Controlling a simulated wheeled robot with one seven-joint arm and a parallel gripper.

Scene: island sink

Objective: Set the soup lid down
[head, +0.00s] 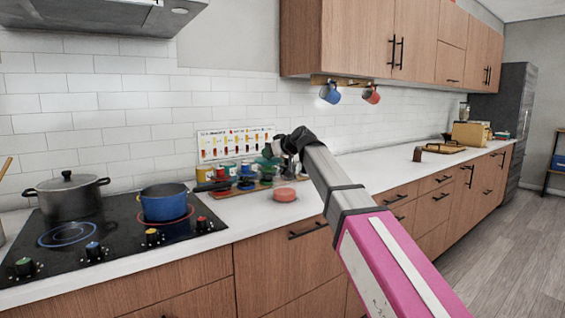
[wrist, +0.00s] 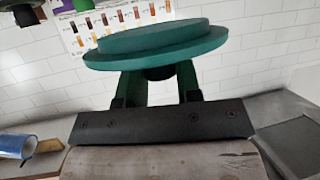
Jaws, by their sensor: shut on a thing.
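The teal green round lid (wrist: 155,42) is held level between the two fingers of my gripper (wrist: 158,75) in the wrist view. The gripper is shut on it. In the head view my gripper (head: 276,152) is above the counter, in front of the wall chart, and the lid is mostly hidden behind the arm's end. Below and left, several coloured cans (head: 229,172) stand against the wall.
A black cooktop (head: 110,238) at left holds a grey pot (head: 68,200) and a blue pan (head: 165,206), whose handle points toward the cans. A colour chart (head: 235,144) leans on the tiles. The white counter (head: 350,168) right of the arm is largely clear.

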